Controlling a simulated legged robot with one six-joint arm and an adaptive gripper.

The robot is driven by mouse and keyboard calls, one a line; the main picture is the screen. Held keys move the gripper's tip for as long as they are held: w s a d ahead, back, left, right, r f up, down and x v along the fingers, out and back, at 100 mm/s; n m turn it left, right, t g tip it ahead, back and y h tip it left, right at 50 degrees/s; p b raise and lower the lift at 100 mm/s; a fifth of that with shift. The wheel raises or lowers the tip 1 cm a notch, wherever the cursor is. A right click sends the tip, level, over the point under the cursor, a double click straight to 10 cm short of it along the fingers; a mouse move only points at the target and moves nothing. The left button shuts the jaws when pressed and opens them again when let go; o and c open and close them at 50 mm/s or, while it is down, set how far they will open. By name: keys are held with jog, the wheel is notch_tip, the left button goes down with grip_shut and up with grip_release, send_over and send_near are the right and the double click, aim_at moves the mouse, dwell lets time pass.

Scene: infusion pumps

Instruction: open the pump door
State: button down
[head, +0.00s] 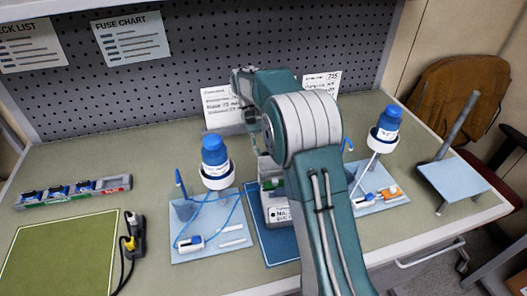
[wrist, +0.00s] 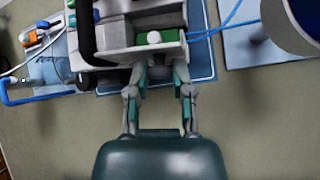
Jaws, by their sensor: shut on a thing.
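The pump (head: 276,205) stands on a blue mat at the middle of the bench, partly hidden behind my arm in the head view. It has a pale grey body and a label on its front. In the wrist view the pump (wrist: 118,30) fills the top middle, with a green part and a white round knob in a recess. My gripper (wrist: 160,72) reaches up to the pump's grey edge, its fingers closed on the pump door (wrist: 160,54). The exact contact is too small to make out. In the head view my gripper is hidden behind my arm.
Blue-capped bottles on stands rise left (head: 215,155) and right (head: 385,130) of the pump, with tubing on light-blue boards. A green mat (head: 60,258) and a parts tray (head: 73,190) lie at the left. A pegboard (head: 200,60) closes the back.

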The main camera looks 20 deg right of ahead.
jog(key=shift+f, duration=0.1)
jog(key=shift+c, duration=2.4)
grip_release()
